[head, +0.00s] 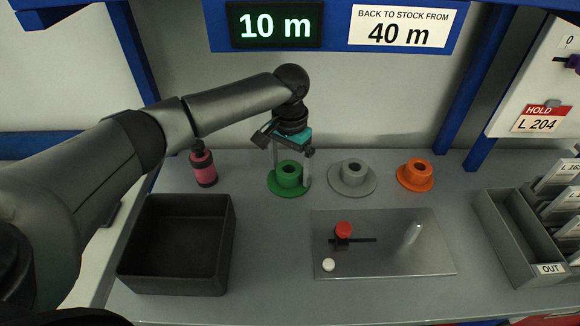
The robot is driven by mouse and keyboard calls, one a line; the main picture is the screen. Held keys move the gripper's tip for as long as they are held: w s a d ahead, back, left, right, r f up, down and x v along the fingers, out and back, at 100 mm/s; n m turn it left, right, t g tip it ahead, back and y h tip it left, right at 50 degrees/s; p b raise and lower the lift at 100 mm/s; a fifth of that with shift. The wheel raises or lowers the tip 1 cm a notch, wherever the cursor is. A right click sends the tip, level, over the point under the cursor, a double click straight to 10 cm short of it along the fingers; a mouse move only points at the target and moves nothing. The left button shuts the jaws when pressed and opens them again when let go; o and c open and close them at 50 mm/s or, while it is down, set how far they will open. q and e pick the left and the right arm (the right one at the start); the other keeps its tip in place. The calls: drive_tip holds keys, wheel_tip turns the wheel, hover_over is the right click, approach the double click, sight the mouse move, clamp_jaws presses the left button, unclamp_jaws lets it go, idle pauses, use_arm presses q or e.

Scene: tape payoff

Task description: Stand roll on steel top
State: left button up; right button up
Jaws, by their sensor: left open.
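My left gripper (291,176) points down with its two pale fingers apart, one on either side of the raised hub of a green flanged piece (288,170). The green piece stands on the grey bench top; I cannot tell whether the fingers touch it. No separate tape roll can be made out for certain. A steel plate (436,262) lies at the front middle of the bench, with a red knob (343,229) in a slot, a white button (328,265) and a shiny upright post (411,235). My right gripper is out of view.
Grey (352,173) and orange (416,173) flanged pieces stand right of the green one. A pink-and-black bottle (204,167) stands left. A black open bin (128,262) is front left, a grey tray marked OUT (516,268) far right. Signs read 10 m (276,25) and 40 m (401,27).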

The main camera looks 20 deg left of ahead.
use_arm(q)
wheel_tip(320, 180, up, 8)
drive_tip(key=p, duration=0.1)
drive_tip(key=shift+p, duration=0.35)
